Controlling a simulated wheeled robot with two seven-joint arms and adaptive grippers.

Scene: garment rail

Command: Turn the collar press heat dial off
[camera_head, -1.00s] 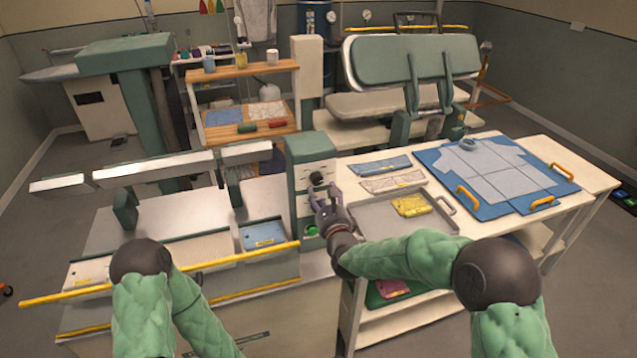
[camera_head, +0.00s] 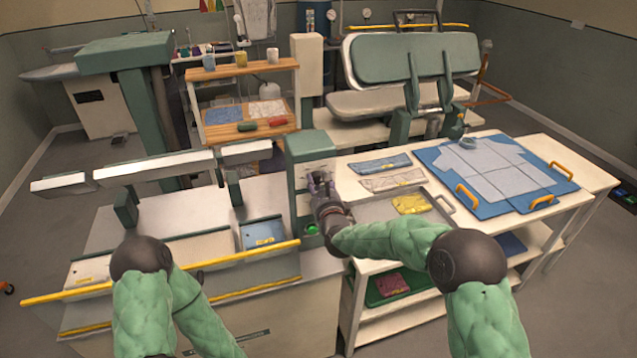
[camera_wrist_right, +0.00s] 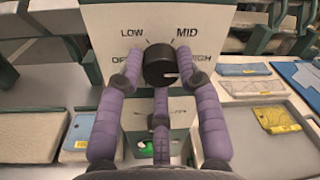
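The collar press heat dial (camera_wrist_right: 160,66) is a black round knob on a pale panel (camera_wrist_right: 110,22) marked OFF, LOW, MID and HIGH. Its small white mark is on the lower right side, toward HIGH. My right gripper (camera_wrist_right: 160,62) has purple fingers spread open around the dial, one on each side and one below. Small gaps seem to show beside the knob; I cannot tell whether any finger touches it. In the head view, my right gripper (camera_head: 321,184) is at the front of the green-topped control box (camera_head: 308,145) and hides the dial. My left gripper is out of view.
A green button (camera_head: 311,229) sits low on the box, below my right gripper. The collar press with its yellow bar (camera_head: 170,271) stands left.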

